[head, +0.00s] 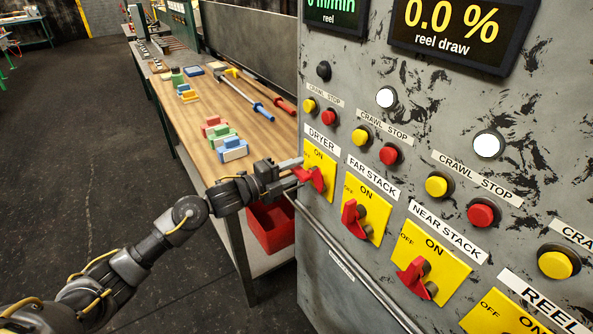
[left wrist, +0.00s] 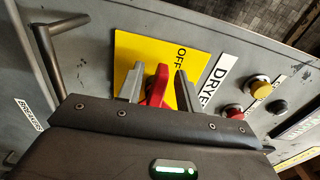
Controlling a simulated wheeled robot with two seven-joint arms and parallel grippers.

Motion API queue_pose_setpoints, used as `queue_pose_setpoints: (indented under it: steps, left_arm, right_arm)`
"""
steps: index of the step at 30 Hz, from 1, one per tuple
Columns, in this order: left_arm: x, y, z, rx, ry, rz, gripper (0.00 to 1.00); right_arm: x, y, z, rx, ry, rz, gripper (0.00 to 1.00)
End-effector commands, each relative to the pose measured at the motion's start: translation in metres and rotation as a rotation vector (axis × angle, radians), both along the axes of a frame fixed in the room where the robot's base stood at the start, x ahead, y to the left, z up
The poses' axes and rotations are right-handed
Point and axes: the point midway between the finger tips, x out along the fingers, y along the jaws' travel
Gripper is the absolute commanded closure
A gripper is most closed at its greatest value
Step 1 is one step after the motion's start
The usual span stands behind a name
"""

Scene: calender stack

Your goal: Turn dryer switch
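The dryer switch has a red handle (head: 317,179) on a yellow plate (head: 321,160), under a DRYER label (head: 321,139) on the grey panel. In the left wrist view, the red handle (left wrist: 156,88) stands between the two grey fingers of my left gripper (left wrist: 158,84). A narrow gap shows at the right finger; contact at the left finger is unclear. My right gripper is not in view.
The FAR STACK switch (head: 352,217) and NEAR STACK switch (head: 416,278) sit to the right. Yellow and red buttons line the panel above. A handrail (head: 345,262) runs below the switches. A wooden bench (head: 205,135) with coloured blocks and a red bin (head: 271,226) stand left.

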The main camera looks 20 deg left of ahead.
Motion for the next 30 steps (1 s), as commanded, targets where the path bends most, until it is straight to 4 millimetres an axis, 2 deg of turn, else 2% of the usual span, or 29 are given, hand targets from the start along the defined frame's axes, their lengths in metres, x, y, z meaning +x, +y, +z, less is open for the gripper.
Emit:
queue_pose_setpoints:
  steps: [9,15,20,30]
  left_arm:
    - [-0.048,0.039,-0.005,0.003,0.001,0.000,0.65]
    - [-0.069,0.057,-0.003,0.003,0.003,0.000,0.65]
    - [-0.076,0.063,-0.001,0.001,0.001,0.000,0.65]
    - [-0.076,0.063,0.000,0.000,0.001,0.000,0.65]
  right_arm:
    - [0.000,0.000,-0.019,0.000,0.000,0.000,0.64]
    - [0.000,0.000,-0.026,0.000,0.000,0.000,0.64]
    - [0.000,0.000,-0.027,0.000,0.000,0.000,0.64]
    - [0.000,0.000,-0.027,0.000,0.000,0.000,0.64]
